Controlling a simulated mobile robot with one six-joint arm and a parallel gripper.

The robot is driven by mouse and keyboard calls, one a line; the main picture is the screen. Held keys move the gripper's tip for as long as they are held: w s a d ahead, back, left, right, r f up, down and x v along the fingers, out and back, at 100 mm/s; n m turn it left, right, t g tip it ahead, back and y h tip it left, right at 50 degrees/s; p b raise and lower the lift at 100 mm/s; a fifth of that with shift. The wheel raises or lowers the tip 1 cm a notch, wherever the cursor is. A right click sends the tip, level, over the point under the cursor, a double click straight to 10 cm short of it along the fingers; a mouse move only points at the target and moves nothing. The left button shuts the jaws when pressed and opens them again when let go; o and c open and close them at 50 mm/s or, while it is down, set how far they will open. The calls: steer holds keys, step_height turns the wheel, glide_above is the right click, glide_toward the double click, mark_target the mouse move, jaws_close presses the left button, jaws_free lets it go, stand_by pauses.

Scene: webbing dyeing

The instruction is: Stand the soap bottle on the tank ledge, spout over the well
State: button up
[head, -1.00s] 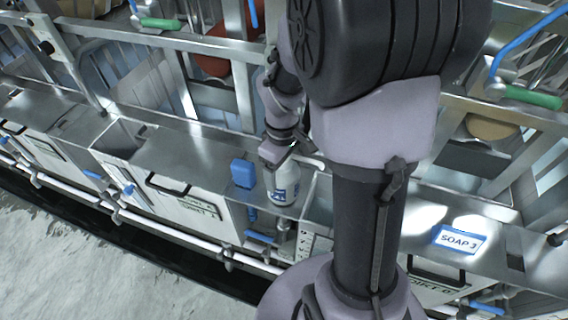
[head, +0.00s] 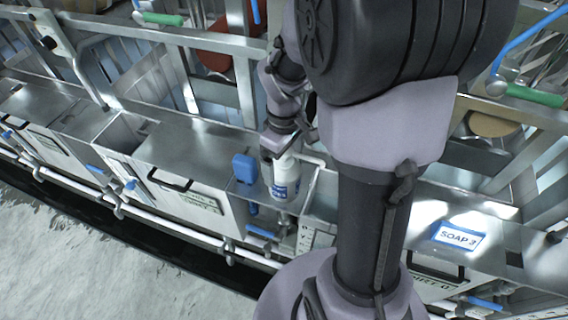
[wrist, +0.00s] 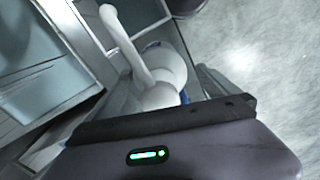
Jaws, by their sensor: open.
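The white soap bottle (head: 286,180), with a blue label, stands upright on the metal tank ledge beside a blue fitting (head: 245,168). In the wrist view I look down on the bottle's white top (wrist: 165,70), its long spout pointing to the upper left, toward a rectangular opening (wrist: 102,22). My gripper (head: 280,150) is at the top of the bottle, and grey finger parts show on both sides of it in the wrist view. The jaws are open. Whether a finger touches the bottle is hidden, and I cannot tell exactly where the spout tip sits over the well.
A row of steel tanks with black handles (head: 170,182) and a white pipe (head: 150,212) runs along the front. A label reading SOAP 3 (head: 459,236) lies on the right ledge. Metal frame rails (head: 160,40) stand behind. The grey floor (head: 80,260) is clear.

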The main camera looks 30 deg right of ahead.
step_height(320, 180, up, 10)
steer(key=shift+a+f+p, duration=0.1)
steer(key=shift+f+p, duration=0.15)
steer(key=shift+p, duration=0.85)
steer(key=s+a+r+m+t+y, duration=0.1)
steer(key=s+a+r+m+t, duration=0.2)
steer(key=s+a+r+m, duration=0.25)
steer(key=s+a+r+m+t+y, duration=0.1)
steer(key=s+a+r+m+t, duration=0.25)
steer(key=s+a, duration=0.4)
step_height(320, 180, down, 17)
steer(key=w+a+b, duration=0.1)
steer(key=b, duration=1.6)
steer(key=shift+w+a+r+g, duration=0.2)
steer(key=shift+w+g, duration=0.1)
steer(key=shift+g, duration=0.05)
steer(key=shift+d, duration=0.1)
